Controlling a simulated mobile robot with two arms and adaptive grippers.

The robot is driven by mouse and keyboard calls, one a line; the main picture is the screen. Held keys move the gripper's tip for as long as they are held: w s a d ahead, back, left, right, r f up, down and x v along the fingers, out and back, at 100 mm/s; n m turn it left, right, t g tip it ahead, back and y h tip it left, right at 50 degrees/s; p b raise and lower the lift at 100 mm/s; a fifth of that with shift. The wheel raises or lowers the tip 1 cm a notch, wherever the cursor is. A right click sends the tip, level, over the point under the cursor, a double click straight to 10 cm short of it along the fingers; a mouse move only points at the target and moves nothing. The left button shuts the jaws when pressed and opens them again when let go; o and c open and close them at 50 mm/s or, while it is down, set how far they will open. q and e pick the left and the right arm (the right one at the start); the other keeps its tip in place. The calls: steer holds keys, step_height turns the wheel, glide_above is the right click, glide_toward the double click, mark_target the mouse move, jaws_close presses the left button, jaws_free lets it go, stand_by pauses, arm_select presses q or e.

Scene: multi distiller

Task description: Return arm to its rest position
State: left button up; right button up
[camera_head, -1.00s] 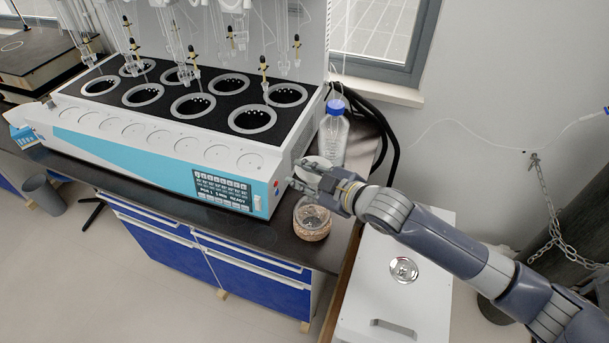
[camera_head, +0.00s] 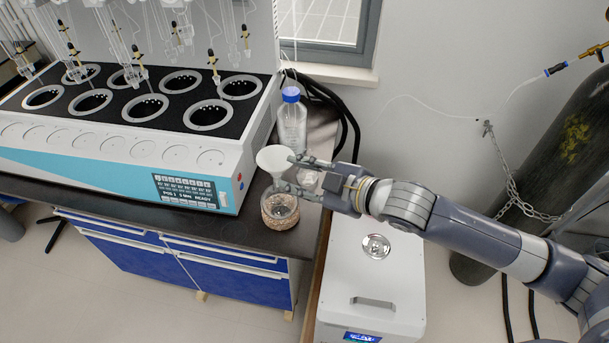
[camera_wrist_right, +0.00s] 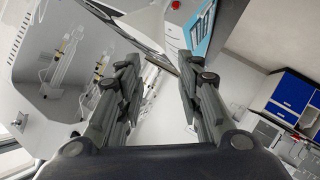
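My right gripper (camera_head: 283,174) is open, its two fingers apart, beside a white funnel (camera_head: 272,157). The funnel appears to stand over a round glass flask (camera_head: 281,204), which sits in a woven ring (camera_head: 277,221) on the dark bench top. The fingers overlap the funnel's lower part, so I cannot tell whether they touch it. In the right wrist view the gripper (camera_wrist_right: 160,75) has an empty gap between its fingers, with part of a pale surface beyond. My left gripper is not in view.
A multi-position distiller (camera_head: 125,145) fills the left of the bench (camera_head: 225,230). A blue-capped bottle (camera_head: 292,122) stands behind the funnel. A white box (camera_head: 375,285) with a handle is below my right arm, and a dark gas cylinder (camera_head: 545,165) stands at the right.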

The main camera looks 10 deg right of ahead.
steer(key=shift+s+d+r, duration=0.3)
steer(key=shift+s+d, duration=0.15)
steer(key=shift+s, duration=0.05)
